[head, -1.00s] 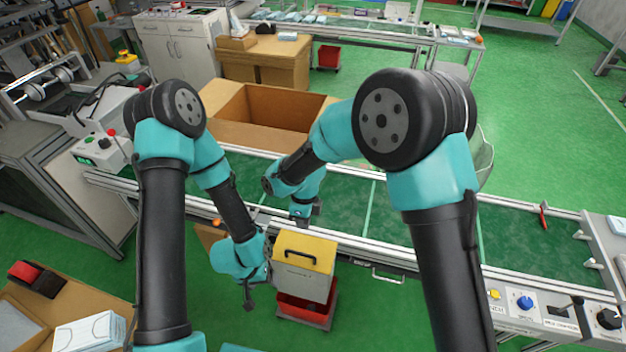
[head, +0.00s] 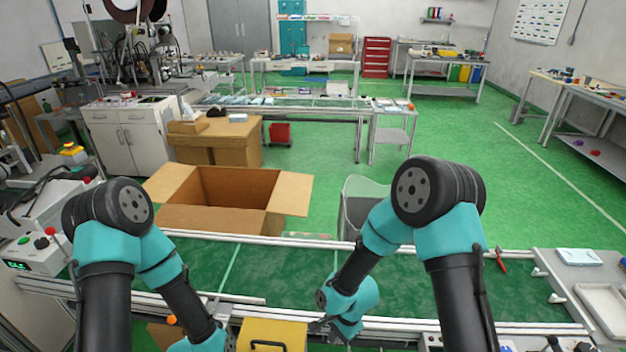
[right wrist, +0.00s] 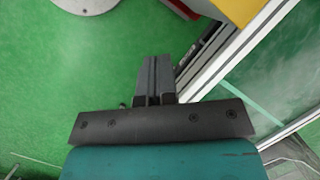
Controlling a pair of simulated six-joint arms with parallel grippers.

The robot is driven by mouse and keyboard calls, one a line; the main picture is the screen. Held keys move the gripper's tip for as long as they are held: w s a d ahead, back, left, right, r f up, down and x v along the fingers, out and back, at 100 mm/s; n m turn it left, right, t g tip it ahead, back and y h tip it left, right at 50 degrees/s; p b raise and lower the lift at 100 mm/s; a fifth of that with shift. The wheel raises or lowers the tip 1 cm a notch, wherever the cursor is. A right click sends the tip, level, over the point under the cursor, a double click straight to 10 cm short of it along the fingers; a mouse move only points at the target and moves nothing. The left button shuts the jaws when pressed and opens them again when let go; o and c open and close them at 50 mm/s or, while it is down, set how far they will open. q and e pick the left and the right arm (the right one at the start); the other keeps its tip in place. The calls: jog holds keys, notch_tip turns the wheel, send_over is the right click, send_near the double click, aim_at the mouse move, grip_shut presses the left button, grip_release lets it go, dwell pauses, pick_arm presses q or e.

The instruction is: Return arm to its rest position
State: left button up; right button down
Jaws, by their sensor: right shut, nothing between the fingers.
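My right arm (head: 455,265) reaches from the lower right over the green conveyor to its near edge. Its gripper (head: 318,326) is small and partly hidden at the bottom middle, beside the yellow-topped box (head: 285,328). In the right wrist view the gripper's fingers (right wrist: 152,75) are shut together with nothing between them, over green floor beside the conveyor's metal rail. My left arm (head: 105,265) comes down at the left. Its gripper is cut off below the picture.
The green conveyor (head: 400,283) crosses in front of my arms. An open cardboard box (head: 290,193) stands behind it. A grey tray (head: 605,300) and a red-handled tool (head: 500,259) lie at the right. The floor behind is largely clear.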

jog(key=s+d+f+n+t, duration=0.1)
jog(key=s+d+n, duration=0.3)
jog(key=d, duration=0.4)
jog(key=s+d+f+n+t, duration=0.1)
jog(key=s+d+f+n, duration=0.3)
jog(key=s+d, duration=0.2)
jog(key=shift+s+d+n+y, duration=0.3)
jog(key=shift+s+d, duration=0.05)
jog(key=shift+d, duration=0.75)
jog(key=shift+f, duration=0.1)
